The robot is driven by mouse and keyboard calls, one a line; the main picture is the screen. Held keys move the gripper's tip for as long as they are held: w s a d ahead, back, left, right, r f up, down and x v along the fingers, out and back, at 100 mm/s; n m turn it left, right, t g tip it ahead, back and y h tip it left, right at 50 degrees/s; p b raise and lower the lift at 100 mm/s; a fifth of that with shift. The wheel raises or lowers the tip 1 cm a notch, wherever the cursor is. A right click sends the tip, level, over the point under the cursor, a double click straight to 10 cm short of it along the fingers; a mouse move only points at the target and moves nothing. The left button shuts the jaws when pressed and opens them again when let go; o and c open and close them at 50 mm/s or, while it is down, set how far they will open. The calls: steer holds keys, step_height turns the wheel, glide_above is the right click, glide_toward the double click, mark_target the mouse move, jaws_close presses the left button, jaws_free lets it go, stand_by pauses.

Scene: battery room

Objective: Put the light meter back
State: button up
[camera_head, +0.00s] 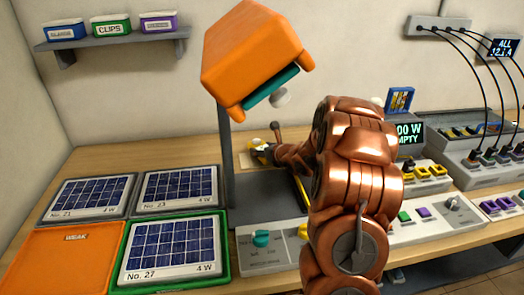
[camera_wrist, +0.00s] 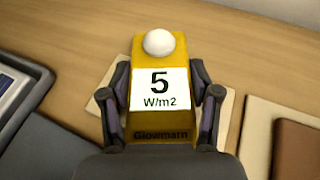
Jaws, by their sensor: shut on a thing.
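The light meter (camera_wrist: 160,125) is a yellow block with a white dome and a white display reading 5 W/m2. It fills the middle of the wrist view. My gripper (camera_wrist: 163,103) is shut on it, with one finger along each side. A pale flat pad (camera_wrist: 229,128) lies under the meter on the wooden bench; I cannot tell whether the meter touches it.
An orange lamp (camera_head: 250,50) on a grey post (camera_head: 225,150) overhangs the bench. Solar panels (camera_head: 90,196) lie at left, one in a green tray (camera_head: 226,277), beside an orange WEAK tray (camera_head: 65,262). A control panel (camera_head: 265,258) runs along the front. Cabled devices (camera_head: 465,160) stand at right.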

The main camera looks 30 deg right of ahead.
steer(key=shift+f, duration=0.3)
steer(key=shift+f, duration=0.15)
steer(key=o, duration=1.4)
steer(key=shift+r, duration=0.2)
steer(key=shift+b+v, duration=1.1)
steer(key=shift+v, duration=4.9)
steer(key=shift+f, duration=0.1)
